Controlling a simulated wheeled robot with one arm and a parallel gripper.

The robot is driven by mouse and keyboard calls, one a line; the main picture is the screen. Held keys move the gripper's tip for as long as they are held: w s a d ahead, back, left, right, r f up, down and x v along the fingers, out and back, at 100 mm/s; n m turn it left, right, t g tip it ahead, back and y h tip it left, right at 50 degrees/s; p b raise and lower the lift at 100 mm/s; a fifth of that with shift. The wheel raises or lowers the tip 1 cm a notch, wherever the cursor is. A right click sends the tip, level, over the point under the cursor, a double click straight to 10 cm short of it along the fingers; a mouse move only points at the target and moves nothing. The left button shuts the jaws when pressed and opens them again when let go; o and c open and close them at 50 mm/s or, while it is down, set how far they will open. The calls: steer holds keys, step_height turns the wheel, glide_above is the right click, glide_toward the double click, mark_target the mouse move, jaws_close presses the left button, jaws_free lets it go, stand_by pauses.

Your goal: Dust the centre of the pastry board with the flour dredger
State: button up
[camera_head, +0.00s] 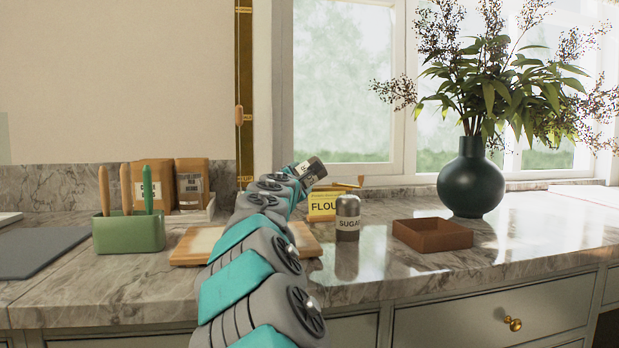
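The flour dredger (312,171), a small shaker with a dark cap and pale label, is at the end of my arm, tilted and clear of the counter. My gripper (300,174) appears shut around it, though my arm hides most of the fingers. The wooden pastry board (192,247) lies on the counter behind my arm, with its left part and right end showing. Its centre is hidden by my arm, so I cannot tell whether flour is on it. The dredger appears above and beyond the board's right side.
A sugar shaker (347,222) stands right of the board, before a yellow flour sign (322,206). A brown tray (433,234) and dark vase (470,185) are further right. A green utensil holder (128,232) and grey slab (45,246) are left.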

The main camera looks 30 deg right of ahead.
steer(key=w+a, duration=0.3)
steer(key=a, duration=0.7)
steer(key=w+a, duration=0.3)
steer(key=a, duration=0.7)
steer(key=shift+w+a, duration=0.15)
steer(key=shift+w, duration=0.15)
steer(key=shift+r, duration=2.55)
